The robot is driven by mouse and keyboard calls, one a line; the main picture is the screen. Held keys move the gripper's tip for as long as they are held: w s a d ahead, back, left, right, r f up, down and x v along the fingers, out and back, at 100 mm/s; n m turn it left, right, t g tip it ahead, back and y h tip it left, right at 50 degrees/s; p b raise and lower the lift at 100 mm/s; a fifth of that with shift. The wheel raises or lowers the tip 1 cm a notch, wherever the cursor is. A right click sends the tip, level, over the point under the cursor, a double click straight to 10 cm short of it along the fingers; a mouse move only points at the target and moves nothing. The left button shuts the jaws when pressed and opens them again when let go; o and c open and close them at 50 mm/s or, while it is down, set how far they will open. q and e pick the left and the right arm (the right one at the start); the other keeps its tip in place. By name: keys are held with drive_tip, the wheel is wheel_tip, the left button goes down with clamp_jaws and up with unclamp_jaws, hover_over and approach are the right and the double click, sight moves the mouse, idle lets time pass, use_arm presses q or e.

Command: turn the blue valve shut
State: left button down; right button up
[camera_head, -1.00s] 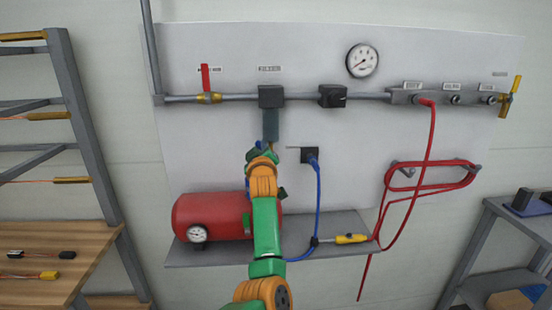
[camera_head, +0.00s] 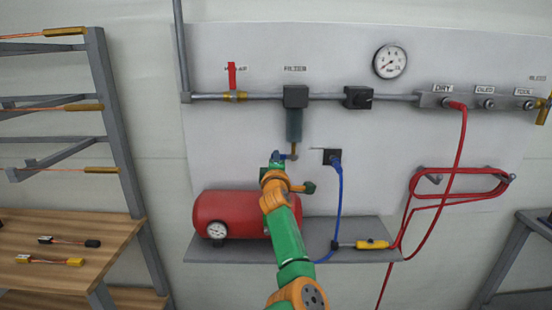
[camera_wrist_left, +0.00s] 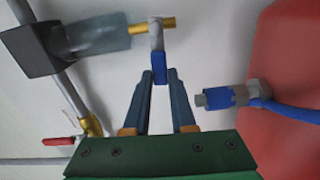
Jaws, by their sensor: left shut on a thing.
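The blue valve is a small blue handle on a grey stem with a brass end, below the filter (camera_head: 294,124). In the left wrist view the blue valve (camera_wrist_left: 160,70) stands upright between my fingertips, with the brass end (camera_wrist_left: 169,22) above it. My left gripper (camera_wrist_left: 160,82) is shut on this handle; its two dark fingers flank it closely. In the head view my left gripper (camera_head: 283,157) is just below the filter, and the handle is mostly hidden there. My right gripper is not in view.
A red tank (camera_head: 225,206) sits on the grey shelf (camera_head: 225,249), close by my left arm. A blue hose (camera_head: 340,195) hangs from a wall socket just right of the gripper. A red hose (camera_head: 440,212) hangs further right. A red-handled valve (camera_head: 232,76) is up left.

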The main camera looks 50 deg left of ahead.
use_arm(q)
drive_tip(key=shift+n, duration=0.5)
drive_tip(key=c, duration=0.9)
unclamp_jaws()
drive_tip(key=shift+o, duration=0.8)
drive_tip(key=shift+w+f, duration=0.25)
drive_tip(key=shift+s, duration=0.1)
drive_tip(key=shift+r, duration=0.1)
